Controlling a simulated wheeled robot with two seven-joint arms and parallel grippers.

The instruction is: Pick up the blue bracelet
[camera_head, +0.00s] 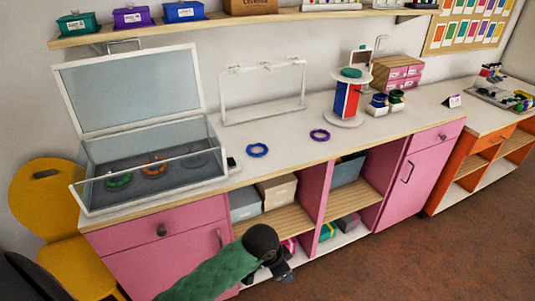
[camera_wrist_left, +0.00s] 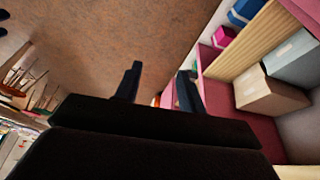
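The blue bracelet (camera_head: 257,150) lies flat on the white counter top (camera_head: 285,150), between the glass display case and a purple bracelet (camera_head: 320,135). My left gripper (camera_head: 283,272) is low in front of the pink cabinet, below the counter and well apart from the blue bracelet. In the left wrist view my left gripper (camera_wrist_left: 160,88) has its two fingers spread apart with nothing between them. The blue bracelet does not show in that view. My right gripper is in neither view.
A display case (camera_head: 150,190) with its lid raised holds a green and an orange bracelet. A white rack (camera_head: 265,95) stands behind the blue bracelet. A round stand (camera_head: 345,122) is to the right. Open shelves with boxes (camera_head: 278,191) lie below the counter. A yellow chair (camera_head: 45,200) is at left.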

